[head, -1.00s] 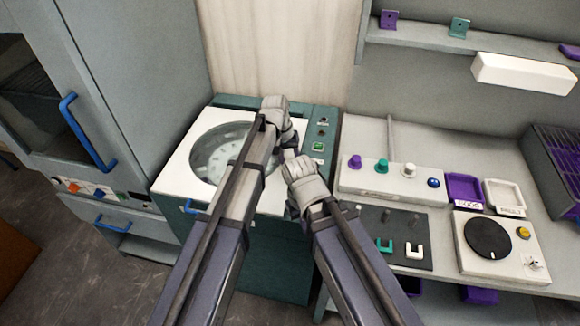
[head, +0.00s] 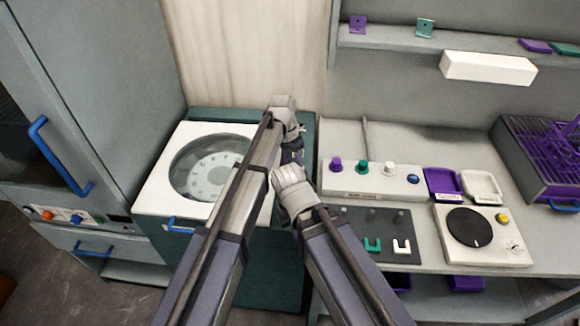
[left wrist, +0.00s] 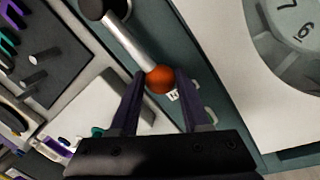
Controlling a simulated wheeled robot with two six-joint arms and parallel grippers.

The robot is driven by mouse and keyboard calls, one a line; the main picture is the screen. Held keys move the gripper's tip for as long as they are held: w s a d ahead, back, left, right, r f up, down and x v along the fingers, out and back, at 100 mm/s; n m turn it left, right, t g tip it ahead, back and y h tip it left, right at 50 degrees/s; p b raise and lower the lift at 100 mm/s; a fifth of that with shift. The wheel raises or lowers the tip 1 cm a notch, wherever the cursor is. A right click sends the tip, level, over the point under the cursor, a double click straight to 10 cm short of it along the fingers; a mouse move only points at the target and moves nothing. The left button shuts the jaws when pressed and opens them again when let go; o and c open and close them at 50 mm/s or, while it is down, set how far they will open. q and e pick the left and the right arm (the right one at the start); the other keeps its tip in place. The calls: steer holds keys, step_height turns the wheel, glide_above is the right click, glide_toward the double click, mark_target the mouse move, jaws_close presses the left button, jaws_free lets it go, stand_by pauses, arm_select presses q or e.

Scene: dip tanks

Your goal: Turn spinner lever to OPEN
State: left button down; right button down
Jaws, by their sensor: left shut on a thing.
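The spinner is a teal cabinet with a white top (head: 160,187) and a round window (head: 208,170) over a numbered drum. Its lever has a metal rod (left wrist: 128,42) running from a dark pivot (left wrist: 92,8) to an orange ball knob (left wrist: 160,79) in the left wrist view. My left gripper (left wrist: 161,75) is shut on the knob, one dark finger on each side. A small, partly hidden label (left wrist: 173,96) sits beside the knob. In the head view my arms hide the lever. My right wrist (head: 291,188) is just below my left gripper; its jaws cannot be made out.
A bench to the right holds a box with coloured knobs (head: 378,181), a dark pegged plate (head: 395,245), purple (head: 443,183) and white (head: 481,185) trays, and a dial unit (head: 490,255). A tall grey cabinet (head: 130,80) with blue handles stands left. A shelf (head: 440,42) hangs above.

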arm_select(q)
steer(key=shift+d, duration=0.15)
stand_by(0.4)
steer(key=shift+c, duration=1.9)
jaws_free()
steer(key=shift+r, duration=0.1)
steer(key=r+p, duration=0.5)
steer(key=w+a+r+p, duration=0.1)
steer(key=r+p, duration=0.1)
steer(key=shift+r+p, duration=0.3)
steer(key=shift+p, duration=0.1)
steer(key=shift+f, duration=0.1)
